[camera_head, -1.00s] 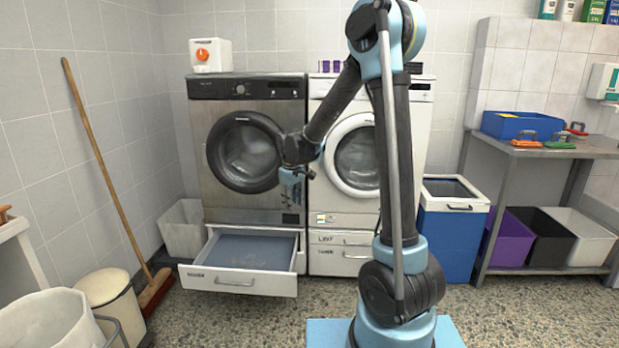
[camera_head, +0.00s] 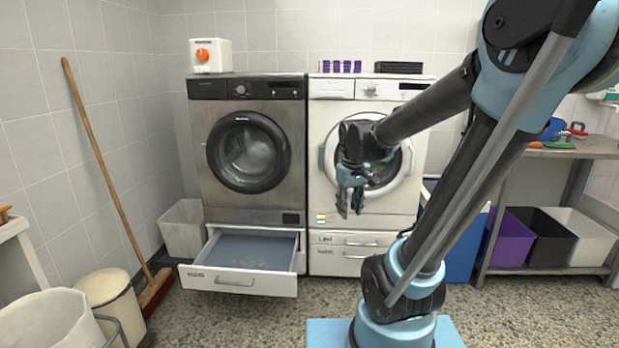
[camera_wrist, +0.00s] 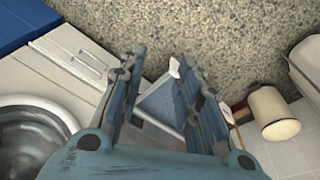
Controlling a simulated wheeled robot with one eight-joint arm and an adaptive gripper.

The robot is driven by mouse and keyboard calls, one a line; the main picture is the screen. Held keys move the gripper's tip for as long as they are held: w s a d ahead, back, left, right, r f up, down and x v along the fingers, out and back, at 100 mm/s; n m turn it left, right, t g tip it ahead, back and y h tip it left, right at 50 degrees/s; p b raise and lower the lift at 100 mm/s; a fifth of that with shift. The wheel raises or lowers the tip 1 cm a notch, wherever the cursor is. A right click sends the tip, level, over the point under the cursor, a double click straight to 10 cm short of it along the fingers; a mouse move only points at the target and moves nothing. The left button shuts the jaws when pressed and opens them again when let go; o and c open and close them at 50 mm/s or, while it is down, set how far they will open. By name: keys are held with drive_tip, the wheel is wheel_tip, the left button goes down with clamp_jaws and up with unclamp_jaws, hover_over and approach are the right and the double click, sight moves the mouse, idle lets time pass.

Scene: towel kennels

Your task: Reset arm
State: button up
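My gripper (camera_head: 350,203) hangs in front of the white washing machine (camera_head: 326,205), fingers pointing down. In the wrist view my gripper (camera_wrist: 163,70) shows two blue fingers apart with nothing between them, so it is open and empty. My arm reaches it from the right of the head view and covers part of the white machine's round door. The door is shut.
A drawer (camera_head: 240,281) stands pulled out under the grey washing machine (camera_head: 206,110). A broom (camera_head: 100,160) leans at the left wall near a cream bin (camera_head: 118,300). A metal table (camera_head: 600,148) with bins below stands at the right. Speckled floor lies open in front.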

drive_tip(key=s+d+f+m, duration=0.2)
drive_tip(key=s+d+f, duration=0.1)
drive_tip(key=s, duration=0.5)
drive_tip(key=s+d+f+m, duration=0.2)
drive_tip(key=s+d+f, duration=0.1)
drive_tip(key=s, duration=0.4)
drive_tip(key=shift+s+d+f+m, duration=0.3)
drive_tip(key=shift+s, duration=0.1)
drive_tip(key=shift+w+f, duration=0.2)
drive_tip(key=shift+w, duration=0.25)
